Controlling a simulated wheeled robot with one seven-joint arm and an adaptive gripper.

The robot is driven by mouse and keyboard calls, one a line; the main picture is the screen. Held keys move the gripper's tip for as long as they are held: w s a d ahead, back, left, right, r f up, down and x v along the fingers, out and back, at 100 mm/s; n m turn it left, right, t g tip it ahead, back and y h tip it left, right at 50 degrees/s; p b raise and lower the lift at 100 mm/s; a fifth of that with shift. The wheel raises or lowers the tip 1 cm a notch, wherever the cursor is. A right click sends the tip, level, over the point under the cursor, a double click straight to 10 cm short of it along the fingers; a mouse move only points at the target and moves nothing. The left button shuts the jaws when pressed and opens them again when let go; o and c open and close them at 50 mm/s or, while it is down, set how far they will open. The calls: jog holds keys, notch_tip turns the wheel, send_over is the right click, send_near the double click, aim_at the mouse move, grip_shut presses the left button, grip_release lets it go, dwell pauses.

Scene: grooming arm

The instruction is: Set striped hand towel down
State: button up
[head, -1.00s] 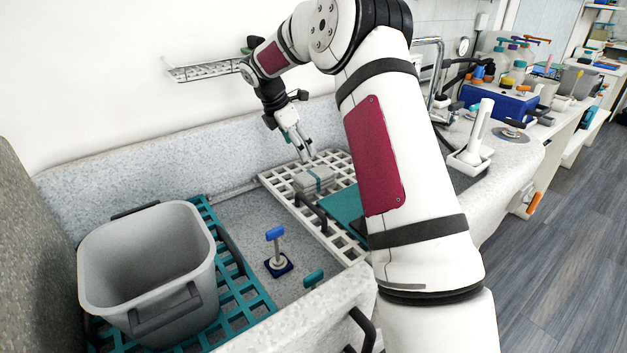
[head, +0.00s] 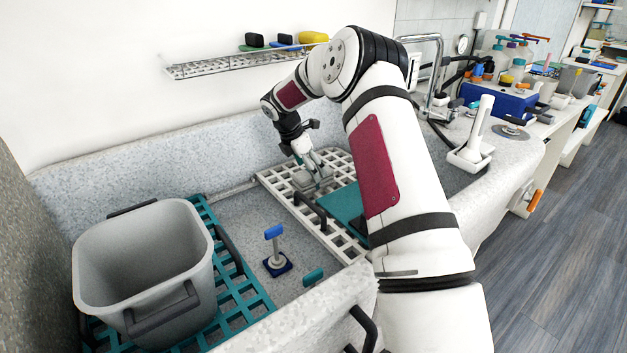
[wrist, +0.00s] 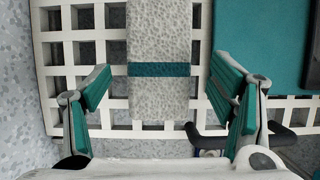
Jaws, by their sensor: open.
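The striped hand towel (wrist: 158,106) is a folded, pale grey speckled block with one teal band across it. It lies flat on the white grid rack (wrist: 57,66). In the head view the towel (head: 303,181) is partly covered by my gripper. My gripper (wrist: 160,84) is open, with one teal-padded finger on each side of the towel and visible gaps between. In the head view my gripper (head: 318,180) is low over the rack (head: 335,238). Whether the fingertips touch the rack is unclear.
A teal mat (head: 344,203) lies right of the towel. A dark handle (head: 311,210) rises at the rack's near side. A grey bin (head: 145,262) stands left on a teal grid. A blue-topped post (head: 275,248) is between. A wire shelf (head: 215,69) hangs on the wall.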

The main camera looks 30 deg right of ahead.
jog(key=x, duration=0.4)
jog(key=shift+d+f+b, duration=0.1)
jog(key=shift+b, duration=0.2)
jog(key=c, duration=1.4)
notch_tip(320, 180, up, 10)
jog(key=shift+p, duration=0.65)
